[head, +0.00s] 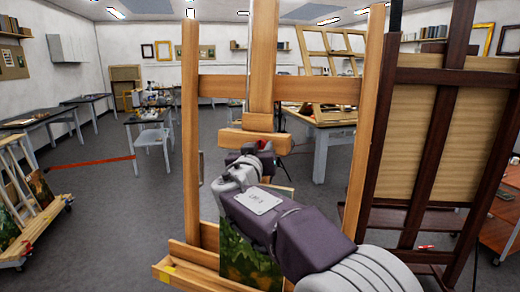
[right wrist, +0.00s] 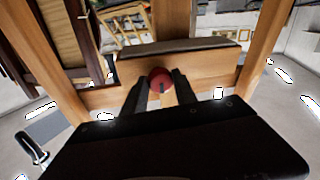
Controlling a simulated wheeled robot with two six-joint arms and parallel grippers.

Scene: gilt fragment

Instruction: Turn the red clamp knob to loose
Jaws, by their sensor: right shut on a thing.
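The red clamp knob (right wrist: 161,80) sits on the wooden easel just below its upper clamp bar, between the two dark fingers of my right gripper (right wrist: 160,92) in the right wrist view. The fingers are shut on the knob's sides. A dark mark shows on the knob's face; I cannot tell which setting it marks. In the head view my right gripper (head: 253,158) reaches the easel's clamp block (head: 255,141), and only a bit of red shows beside it. My left gripper is not in view.
The light wooden easel (head: 196,130) stands directly ahead, with a green painting (head: 235,240) low on it. A dark easel (head: 430,150) stands close at the right. A wheeled rack (head: 30,215) is at the left. Tables stand farther back.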

